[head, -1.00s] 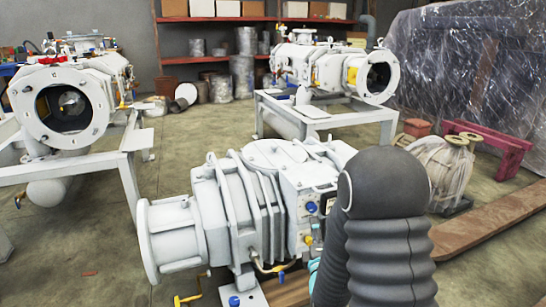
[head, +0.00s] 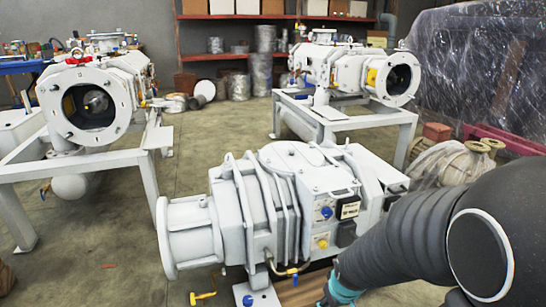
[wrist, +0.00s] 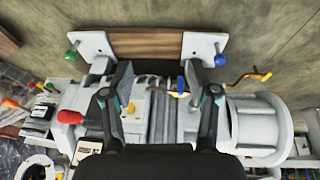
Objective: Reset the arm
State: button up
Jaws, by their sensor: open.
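My gripper (wrist: 164,76) is open in the wrist view, its two dark fingers apart with nothing held between them. Behind the fingers is the white ribbed vacuum pump (wrist: 160,118), shown upside down with its round flange at the right. In the head view the same pump (head: 270,205) stands in the middle, flange to the left. My dark sleeved arm (head: 405,240) comes in from the right beside the pump's near side. Its teal wrist part shows at the bottom; the fingers are not visible there. I cannot tell whether the fingers touch the pump.
A second white pump on a frame (head: 90,105) stands at the left, and a third (head: 350,70) at the back right. A red shelf (head: 275,18) with boxes is at the back wall. A wrapped plastic stack (head: 475,70) is at right. Open floor lies at the left front.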

jog(key=s+r+m+p, duration=0.1)
jog(key=s+r+p, duration=0.1)
jog(key=s+r, duration=0.3)
jog(key=s+r+m+t+p, duration=0.1)
jog(key=s+r+p, duration=0.2)
jog(key=r, duration=1)
jog(key=s+r+m+p, duration=0.1)
jog(key=s+r+p, duration=0.1)
jog(key=s+r, duration=0.5)
notch_tip(320, 180, up, 3)
jog(key=shift+s+d+r+m+t, duration=0.1)
jog(key=shift+s+d+m+t, duration=0.15)
jog(key=shift+m+t, duration=0.15)
dwell(1.0)
